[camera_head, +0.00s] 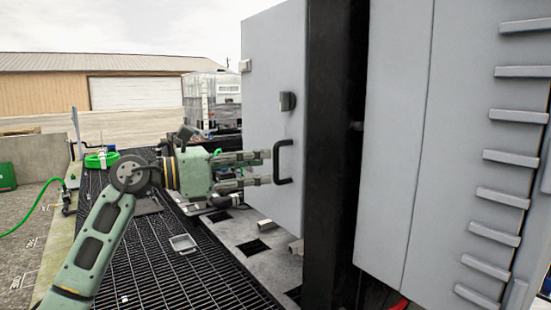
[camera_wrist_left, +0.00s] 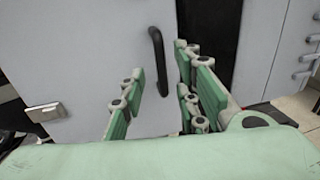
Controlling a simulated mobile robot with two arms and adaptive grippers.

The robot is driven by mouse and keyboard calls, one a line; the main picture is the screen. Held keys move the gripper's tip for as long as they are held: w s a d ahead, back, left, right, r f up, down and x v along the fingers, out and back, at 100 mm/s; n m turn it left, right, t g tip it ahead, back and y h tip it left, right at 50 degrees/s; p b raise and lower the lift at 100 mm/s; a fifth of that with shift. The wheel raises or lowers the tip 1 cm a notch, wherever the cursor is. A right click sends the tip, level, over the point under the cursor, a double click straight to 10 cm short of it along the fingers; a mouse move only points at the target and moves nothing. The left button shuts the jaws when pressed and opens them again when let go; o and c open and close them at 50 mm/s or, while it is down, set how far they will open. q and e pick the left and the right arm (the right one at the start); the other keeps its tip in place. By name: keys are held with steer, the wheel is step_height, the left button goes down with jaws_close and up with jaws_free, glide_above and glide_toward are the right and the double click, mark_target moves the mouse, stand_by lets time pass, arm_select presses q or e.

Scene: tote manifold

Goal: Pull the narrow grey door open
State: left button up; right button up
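The narrow grey door (camera_head: 268,70) stands left of a dark gap in the cabinet; it also fills the left of the left wrist view (camera_wrist_left: 80,50). Its black bar handle (camera_head: 280,162) is on the door's lower part, near the dark gap. The handle also shows in the left wrist view (camera_wrist_left: 158,62). My left gripper (camera_head: 268,167) is open, with its fingers pointing at the handle. In the wrist view the handle lies between the spread fingers of the left gripper (camera_wrist_left: 160,85); I cannot tell whether they touch it. My right gripper is not in view.
A dark latch (camera_head: 287,101) sits above the handle. A grey cabinet with several ledges (camera_head: 520,115) stands at the right. Dark floor grating (camera_head: 150,260) and a small metal tray (camera_head: 183,244) lie below my left arm. A green hose (camera_head: 35,212) lies at the far left.

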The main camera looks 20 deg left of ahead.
mark_target(276, 177)
arm_select(q)
steer(key=p+x, duration=0.1)
steer(key=x, duration=0.4)
steer(key=shift+d+p, duration=0.1)
steer(key=shift+p, duration=0.25)
jaws_close()
